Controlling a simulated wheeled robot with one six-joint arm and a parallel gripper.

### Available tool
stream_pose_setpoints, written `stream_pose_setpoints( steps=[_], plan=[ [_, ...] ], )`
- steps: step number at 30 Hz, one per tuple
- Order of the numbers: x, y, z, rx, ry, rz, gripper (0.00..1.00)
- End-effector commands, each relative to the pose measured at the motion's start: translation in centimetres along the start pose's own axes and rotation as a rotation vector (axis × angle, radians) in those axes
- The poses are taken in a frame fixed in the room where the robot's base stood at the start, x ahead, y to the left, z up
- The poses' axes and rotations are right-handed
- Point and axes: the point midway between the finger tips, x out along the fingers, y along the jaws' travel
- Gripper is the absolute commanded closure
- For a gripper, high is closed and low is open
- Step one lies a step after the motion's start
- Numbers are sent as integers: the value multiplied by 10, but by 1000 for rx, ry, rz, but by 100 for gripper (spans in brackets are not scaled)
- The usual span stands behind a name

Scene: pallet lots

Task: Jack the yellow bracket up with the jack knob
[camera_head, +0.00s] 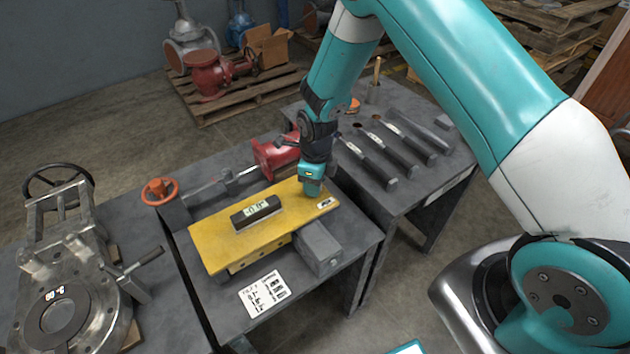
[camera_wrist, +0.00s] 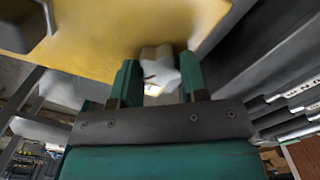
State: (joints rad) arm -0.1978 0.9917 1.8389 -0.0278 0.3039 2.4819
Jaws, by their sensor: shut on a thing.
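The yellow bracket (camera_head: 222,242) is a long plate on the grey table, a dark digital level (camera_head: 256,212) lying on top of it. The level's display is too small to read surely. My gripper (camera_head: 312,188) points down at the bracket's far right end. In the wrist view my gripper (camera_wrist: 160,75) has its two green fingers on either side of a pale, lobed jack knob (camera_wrist: 158,62), shut on it. The knob is against the yellow bracket (camera_wrist: 95,45) there. In the head view my gripper hides the knob.
A grey block (camera_head: 318,248) stands at the bracket's near right side, and a printed card (camera_head: 264,293) lies in front. A red vise-like part (camera_head: 274,155) is behind. Several tools lie on the right table (camera_head: 418,185). A metal valve fixture (camera_head: 62,310) stands at left.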

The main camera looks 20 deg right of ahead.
Motion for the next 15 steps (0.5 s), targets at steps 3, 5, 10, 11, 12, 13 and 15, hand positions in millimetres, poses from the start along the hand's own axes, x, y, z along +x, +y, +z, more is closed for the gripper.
stream_pose_setpoints(
  steps=[3, 5, 10, 11, 12, 13, 15],
  plan=[
    [3, 1, -2, 0, 4, 3, 83],
    [3, 1, -2, -1, 4, 3, 83],
    [2, 1, -1, -1, 4, 3, 34],
    [2, 1, -1, -1, 3, 3, 34],
    [2, 1, -1, -1, 3, 2, 34],
    [2, 1, -1, -1, 3, 2, 34],
    [1, 0, -1, -1, 2, 2, 34]
  ],
)
